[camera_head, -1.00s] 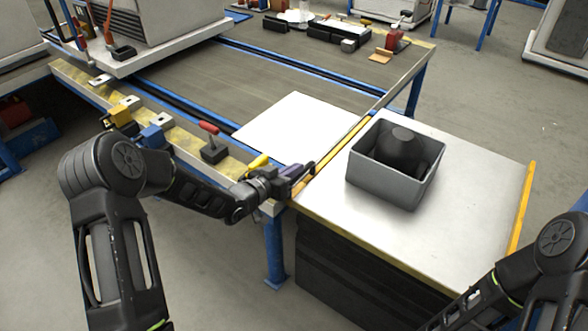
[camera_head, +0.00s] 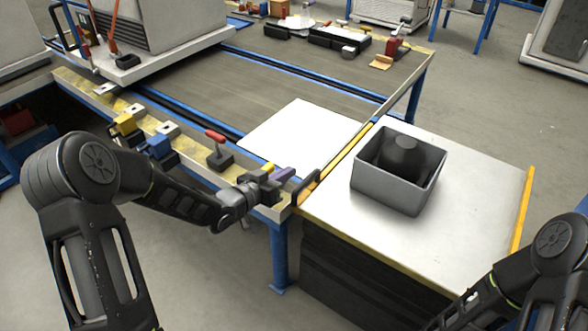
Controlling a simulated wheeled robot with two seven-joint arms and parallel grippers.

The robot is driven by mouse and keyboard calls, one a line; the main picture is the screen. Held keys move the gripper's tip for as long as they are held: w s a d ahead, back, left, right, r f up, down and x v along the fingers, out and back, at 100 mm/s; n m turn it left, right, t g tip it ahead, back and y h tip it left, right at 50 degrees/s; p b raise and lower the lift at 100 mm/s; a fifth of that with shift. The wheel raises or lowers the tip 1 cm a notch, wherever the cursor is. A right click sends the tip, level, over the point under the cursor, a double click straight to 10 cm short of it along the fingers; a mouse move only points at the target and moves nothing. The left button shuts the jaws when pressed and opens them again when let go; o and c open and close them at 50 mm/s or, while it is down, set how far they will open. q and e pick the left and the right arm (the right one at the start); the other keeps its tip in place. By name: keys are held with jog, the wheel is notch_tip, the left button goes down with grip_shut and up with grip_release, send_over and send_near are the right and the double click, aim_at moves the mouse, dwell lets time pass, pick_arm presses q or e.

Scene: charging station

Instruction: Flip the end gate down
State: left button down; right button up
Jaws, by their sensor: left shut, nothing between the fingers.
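The end gate (camera_head: 404,87) looks like a long narrow metal rail along the right end of the blue-framed table, with a yellow strip (camera_head: 346,154) beside its near part. I cannot tell its exact tilt. A black loop-shaped handle (camera_head: 307,188) stands at its near corner. My left gripper (camera_head: 289,174) is shut and empty, just left of this handle, over the table's near corner. They appear slightly apart. My right arm comes in at the bottom right, and its gripper is out of frame.
A grey bin (camera_head: 385,190) with a dark object inside stands on the white-topped platform (camera_head: 465,200) to the right. A red-handled clamp (camera_head: 217,150) stands on the near rail, left of my gripper. A white sheet (camera_head: 300,135) lies on the table.

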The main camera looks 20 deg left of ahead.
pick_arm(q)
jog(key=v, duration=0.4)
jog(key=shift+s+a, duration=0.15)
jog(key=s+d+f+n+g+y, duration=0.1)
jog(key=s+f+n+g, duration=0.15)
jog(key=s+f, duration=0.4)
jog(key=s+d+f+n+g+y, duration=0.1)
jog(key=s+f+n+g+y, duration=0.15)
jog(key=f, duration=0.75)
jog(key=s+d+f+g, duration=0.3)
jog(key=s+d+f, duration=0.1)
jog(key=s, duration=0.4)
jog(key=s+d+f+g+h, duration=0.1)
jog(key=s+d+f+g, duration=0.2)
jog(key=s, duration=0.5)
jog(key=s+d+f+g, duration=0.2)
jog(key=s+d+f, duration=0.25)
jog(key=s, duration=0.25)
notch_tip(320, 180, up, 19)
jog(key=p, duration=1.8)
jog(key=shift+d+m+p, duration=0.3)
jog(key=shift+p, duration=0.05)
